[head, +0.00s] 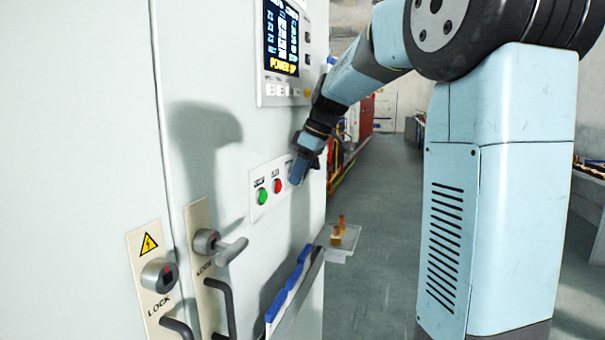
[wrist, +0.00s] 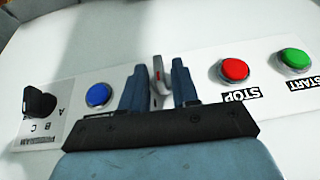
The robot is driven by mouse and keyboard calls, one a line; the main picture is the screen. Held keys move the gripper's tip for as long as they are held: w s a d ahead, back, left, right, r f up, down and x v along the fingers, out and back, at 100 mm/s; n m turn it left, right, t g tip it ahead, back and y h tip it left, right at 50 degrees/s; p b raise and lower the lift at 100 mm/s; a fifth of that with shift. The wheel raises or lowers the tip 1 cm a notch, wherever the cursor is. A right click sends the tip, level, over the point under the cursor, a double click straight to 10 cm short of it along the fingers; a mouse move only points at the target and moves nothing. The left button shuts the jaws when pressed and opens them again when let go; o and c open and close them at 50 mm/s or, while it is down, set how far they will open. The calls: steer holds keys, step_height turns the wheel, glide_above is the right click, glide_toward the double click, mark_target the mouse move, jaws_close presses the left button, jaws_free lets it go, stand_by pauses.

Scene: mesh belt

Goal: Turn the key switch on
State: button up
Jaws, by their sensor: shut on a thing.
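The wrist view shows a blue button (wrist: 98,94), a black program selector (wrist: 39,103), a red STOP button (wrist: 234,70) and a green START button (wrist: 295,60). A display (head: 282,40) is above. Door handles (head: 228,247) and a small tray (head: 340,252) stick out below.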

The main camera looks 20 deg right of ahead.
jaws_close()
steer(key=shift+d, duration=0.2)
steer(key=shift+a, duration=0.15)
steer(key=shift+g, duration=0.3)
steer(key=shift+w+f+m+g+y, duration=0.15)
steer(key=shift+m+g+y, duration=0.1)
steer(key=shift+g+y, duration=0.6)
steer(key=shift+w+r+m+g+y, duration=0.15)
steer(key=shift+m+g+y, duration=0.1)
steer(key=shift+g+y, duration=0.55)
steer(key=shift+f+g, duration=0.1)
steer(key=shift+g, duration=0.15)
steer(key=o, duration=0.6)
jaws_free()
steer(key=shift+c, duration=0.2)
